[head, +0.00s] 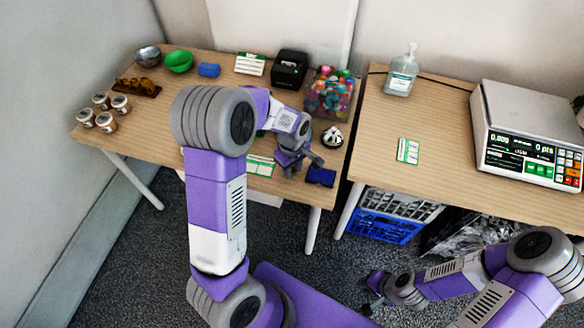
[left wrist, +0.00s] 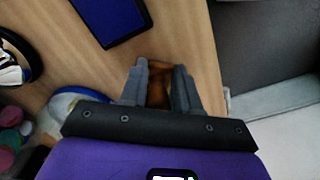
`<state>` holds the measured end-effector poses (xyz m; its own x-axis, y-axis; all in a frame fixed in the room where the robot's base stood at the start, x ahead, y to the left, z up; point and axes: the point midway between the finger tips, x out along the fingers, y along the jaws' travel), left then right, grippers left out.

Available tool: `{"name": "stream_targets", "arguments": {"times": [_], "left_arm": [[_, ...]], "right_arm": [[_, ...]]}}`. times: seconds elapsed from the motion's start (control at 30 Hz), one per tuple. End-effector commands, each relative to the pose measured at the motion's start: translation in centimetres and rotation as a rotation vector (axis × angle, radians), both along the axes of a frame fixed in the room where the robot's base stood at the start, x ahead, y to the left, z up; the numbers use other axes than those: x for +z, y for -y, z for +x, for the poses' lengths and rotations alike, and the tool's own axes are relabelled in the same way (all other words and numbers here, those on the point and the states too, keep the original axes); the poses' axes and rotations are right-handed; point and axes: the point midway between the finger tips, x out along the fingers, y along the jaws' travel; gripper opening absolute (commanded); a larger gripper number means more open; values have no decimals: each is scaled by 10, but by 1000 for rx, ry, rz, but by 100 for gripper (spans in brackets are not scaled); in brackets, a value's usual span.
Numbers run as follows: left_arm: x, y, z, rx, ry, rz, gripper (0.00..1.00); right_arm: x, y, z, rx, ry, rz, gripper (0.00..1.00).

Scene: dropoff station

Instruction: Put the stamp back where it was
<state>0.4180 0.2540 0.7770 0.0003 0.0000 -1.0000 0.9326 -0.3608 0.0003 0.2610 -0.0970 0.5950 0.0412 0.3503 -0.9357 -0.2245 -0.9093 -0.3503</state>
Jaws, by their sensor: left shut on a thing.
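My left gripper (head: 301,168) is over the front right part of the left table. In the left wrist view its two grey fingers (left wrist: 157,82) are shut on the brown wooden stamp (left wrist: 157,94), seen between them above the wooden tabletop. In the head view the stamp is hidden by the gripper. A dark blue ink pad (head: 321,177) lies close to the right of the gripper, near the table's front edge; it also shows in the left wrist view (left wrist: 108,14). My right gripper (head: 373,292) hangs low over the floor, apart from the tables, its fingers apparently apart and empty.
On the left table (head: 150,136) are a clear bin of colourful items (head: 329,93), a small round dish (head: 332,136), a black printer (head: 289,69), a green-white card (head: 260,166), bowls and jars. The right table holds a scale (head: 528,130) and a pump bottle (head: 402,75).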

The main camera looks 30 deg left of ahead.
Motion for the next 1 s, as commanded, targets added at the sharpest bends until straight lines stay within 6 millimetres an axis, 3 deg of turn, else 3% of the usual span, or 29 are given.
{"name": "stream_targets", "arguments": {"times": [0.03,0.07,0.33,0.73,1.0], "left_arm": [[-1,0,0,0,0,0,0],[-2,0,0,0,0,0,33],[-1,0,0,0,0,0,74],[7,0,1,0,2,0,76],[62,0,1,0,5,-1,76]], "right_arm": [[-1,0,0,0,0,0,19],[-1,0,0,0,0,0,19],[-1,0,0,0,0,0,19],[3,0,0,0,0,0,19],[23,0,0,0,0,0,19]]}}
